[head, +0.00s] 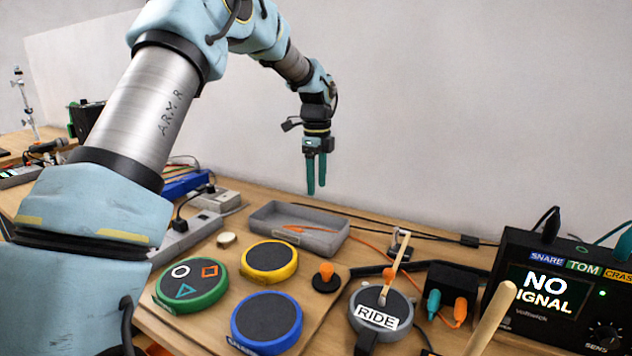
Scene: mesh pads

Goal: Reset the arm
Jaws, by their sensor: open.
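My arm reaches in from the left and top of the head view. My gripper (315,190) points down and hangs in the air above the back of the table, over the grey tray as seen in the picture. Its teal fingers are open with a narrow gap and nothing between them. It is apart from the pads and the tray.
Green (191,288), yellow (269,262) and blue (266,321) pads lie on the wooden table. A grey tray (335,243) sits behind them. A grey pad marked RIDE (377,317) has a wooden stick on it. A black module reading NO SIGNAL (575,290) stands right.

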